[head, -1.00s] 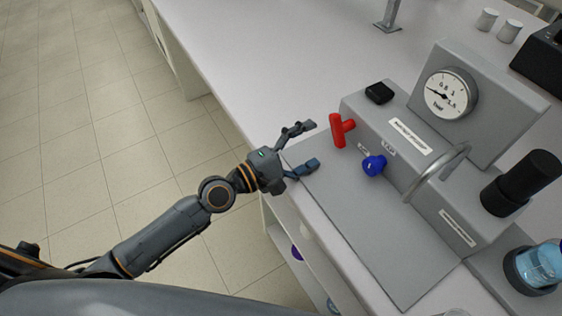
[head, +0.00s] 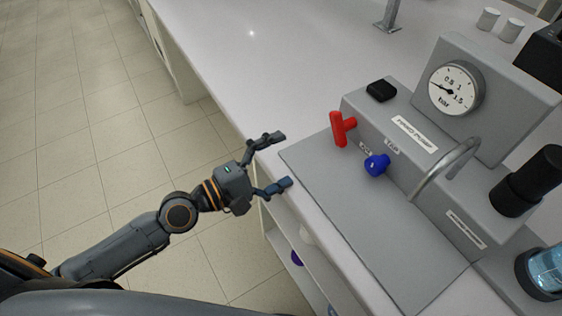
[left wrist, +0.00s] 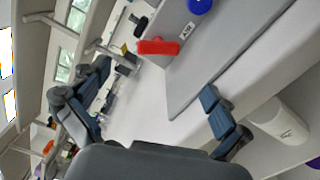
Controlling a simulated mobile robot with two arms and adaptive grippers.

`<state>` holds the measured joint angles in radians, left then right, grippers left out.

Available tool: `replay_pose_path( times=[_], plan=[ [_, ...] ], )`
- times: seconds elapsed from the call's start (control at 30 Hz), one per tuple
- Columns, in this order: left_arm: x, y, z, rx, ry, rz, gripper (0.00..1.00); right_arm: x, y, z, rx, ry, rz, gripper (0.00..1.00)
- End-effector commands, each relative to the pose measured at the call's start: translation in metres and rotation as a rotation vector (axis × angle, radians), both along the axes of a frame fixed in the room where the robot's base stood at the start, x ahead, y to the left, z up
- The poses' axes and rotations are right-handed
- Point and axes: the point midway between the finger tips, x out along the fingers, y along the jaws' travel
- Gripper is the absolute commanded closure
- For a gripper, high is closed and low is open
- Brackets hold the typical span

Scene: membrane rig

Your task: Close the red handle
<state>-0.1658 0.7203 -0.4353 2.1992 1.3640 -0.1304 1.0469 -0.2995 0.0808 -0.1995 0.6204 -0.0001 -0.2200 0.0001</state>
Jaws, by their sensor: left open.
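The red handle (head: 338,129) is a T-shaped knob on the front face of the grey rig (head: 437,178), left of the blue knob (head: 376,165). In the left wrist view the red handle (left wrist: 158,47) shows beyond and between the fingers, with the blue knob (left wrist: 199,6) at the top. My left gripper (head: 284,160) is open and empty at the bench's front edge, apart from the handle and to its left in the head view. Its two fingers (left wrist: 160,115) are spread wide in the left wrist view. My right gripper is not seen.
A pressure gauge (head: 455,88) stands on the rig, with a curved metal tube (head: 447,169) and a black cylinder (head: 527,181) to the right. A grey base plate (head: 372,232) lies before the rig. The white bench (head: 262,70) is clear behind my gripper.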

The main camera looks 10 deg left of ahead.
Motion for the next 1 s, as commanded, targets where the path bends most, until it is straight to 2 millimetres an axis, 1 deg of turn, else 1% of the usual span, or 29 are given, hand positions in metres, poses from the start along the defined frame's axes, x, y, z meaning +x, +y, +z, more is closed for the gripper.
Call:
replay_pose_path(
  times=[0.13, 0.67, 0.87, 1.0],
  plan=[
    [-0.004, 0.003, 0.000, 0.000, 0.000, -0.001, 0.00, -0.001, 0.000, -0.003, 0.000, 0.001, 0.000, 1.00],
    [-0.004, 0.004, 0.002, 0.001, -0.004, 0.000, 0.00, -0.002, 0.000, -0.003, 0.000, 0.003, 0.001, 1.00],
    [-0.011, 0.010, 0.001, 0.007, -0.004, -0.003, 0.00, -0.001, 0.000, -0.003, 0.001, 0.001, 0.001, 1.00],
    [-0.019, 0.019, 0.001, 0.007, -0.004, -0.003, 0.00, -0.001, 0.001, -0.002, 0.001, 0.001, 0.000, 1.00]
  ],
)
